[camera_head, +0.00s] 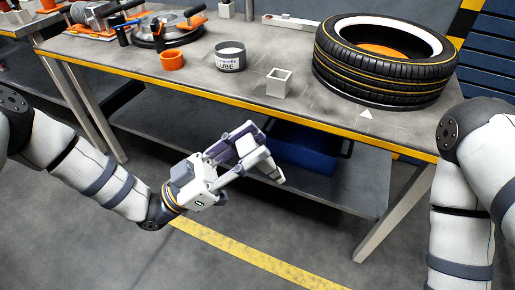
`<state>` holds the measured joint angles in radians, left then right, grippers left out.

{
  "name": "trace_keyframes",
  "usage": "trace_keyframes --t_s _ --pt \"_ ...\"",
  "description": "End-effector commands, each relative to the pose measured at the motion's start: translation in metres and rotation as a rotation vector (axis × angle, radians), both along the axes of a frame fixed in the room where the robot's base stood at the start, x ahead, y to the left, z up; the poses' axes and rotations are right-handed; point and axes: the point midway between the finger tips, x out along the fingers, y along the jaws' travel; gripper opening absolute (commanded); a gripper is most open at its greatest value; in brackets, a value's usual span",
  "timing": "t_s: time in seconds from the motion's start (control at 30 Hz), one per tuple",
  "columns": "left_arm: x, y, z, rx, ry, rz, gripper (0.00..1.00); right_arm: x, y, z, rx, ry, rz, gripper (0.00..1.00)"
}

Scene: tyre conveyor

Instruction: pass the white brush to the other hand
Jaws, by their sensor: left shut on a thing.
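My left gripper (257,150) hangs in front of the table, over the floor, at the middle of the view. It is shut on the white brush (268,167), whose pale body shows at the fingertips and points down to the right. The fingers hide part of the brush, and its bristles cannot be made out. My right arm comes in at the right edge, but its gripper is out of view.
The grey table (205,82) has a yellow front edge. It bears a tyre (385,75), a lube tin (230,62), an orange cup (172,61) and a square white holder (279,83). A blue box (305,150) stands on the lower shelf. Open floor lies in front.

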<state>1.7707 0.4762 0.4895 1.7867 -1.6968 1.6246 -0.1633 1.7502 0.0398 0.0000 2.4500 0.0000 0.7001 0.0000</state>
Motion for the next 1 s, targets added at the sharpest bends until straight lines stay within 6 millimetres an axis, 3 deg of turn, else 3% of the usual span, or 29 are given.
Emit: trace_keyframes --t_s 0.23,0.47,0.57,0.8,0.93,1.0 --pt "-0.025 0.038 0.043 -0.005 0.007 0.33 0.0 0.0 0.0 0.0 0.0 0.0 0.0 0.4" --pt "-0.037 0.055 0.063 -0.001 0.002 0.505 0.0 0.0 0.0 0.0 0.0 0.0 0.0 0.4" --pt "-0.03 0.043 0.064 0.0 0.002 0.56 0.0 0.0 0.0 0.0 0.0 0.0 0.0 0.4" --pt "0.011 -0.015 0.064 -0.002 0.0 0.792 0.0 0.0 0.0 0.0 0.0 0.0 0.0 0.4" --pt "0.026 -0.035 0.064 0.0 -0.001 0.879 0.0 0.0 0.0 0.0 0.0 0.0 0.0 0.4" --pt "0.03 -0.04 0.064 0.001 -0.001 0.904 0.0 0.0 0.0 0.0 0.0 0.0 0.0 0.45"
